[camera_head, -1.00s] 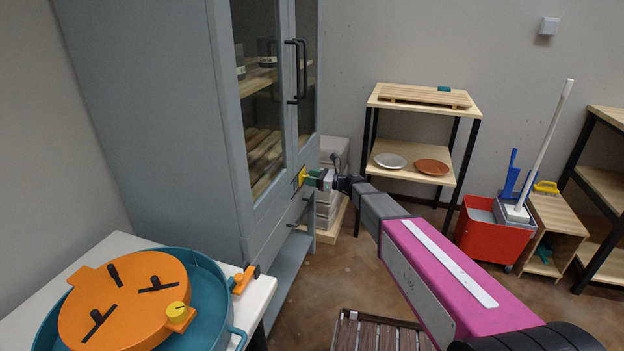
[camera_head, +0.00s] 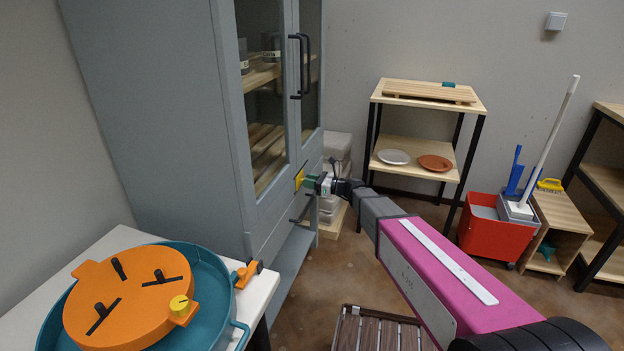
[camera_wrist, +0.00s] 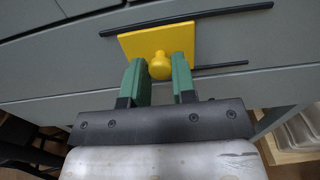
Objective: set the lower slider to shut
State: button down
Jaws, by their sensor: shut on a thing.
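A yellow slider (camera_wrist: 128,42), a flat plate with a round knob (camera_wrist: 160,66), sits on the grey cabinet front between two dark rails. It is nearer the left end of the upper rail in the wrist view. My gripper (camera_wrist: 159,78) has its green fingers on either side of the knob and is shut on it. In the head view the slider (camera_head: 299,180) shows as a small yellow patch low on the cabinet, with my gripper (camera_head: 318,183) against it. I see no second slider, and no markings are readable.
The grey cabinet (camera_head: 160,100) has glass doors with dark handles (camera_head: 301,65) above the slider. A white table (camera_head: 258,295) with a teal tub (camera_head: 215,320) and orange lid (camera_head: 125,305) stands front left. A slatted wooden piece (camera_head: 380,330) is on the floor below my arm.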

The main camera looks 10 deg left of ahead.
jog(key=shift+s, duration=0.3)
jog(key=c, duration=1)
grip_release()
jog(key=shift+o, duration=0.2)
jog(key=d, duration=1)
jog(key=shift+s+d, duration=0.4)
jog(key=s+d+f+n+g+h, duration=0.1)
jog(key=s+d+f+n+h, duration=0.45)
jog(key=d, duration=0.25)
jog(key=s+d+f+n+g+h, duration=0.1)
jog(key=s+d+f+n+h, duration=0.4)
jog(key=d, duration=0.4)
jog(key=s+d+n+h, duration=0.3)
jog(key=d+n, duration=0.1)
jog(key=d, duration=0.4)
jog(key=s+d+n+h, duration=0.3)
jog(key=d+n+h, duration=0.1)
jog(key=d, duration=0.4)
jog(key=shift+s+d+f, duration=0.15)
jog(key=shift+d+f, duration=0.15)
jog(key=shift+d, duration=0.1)
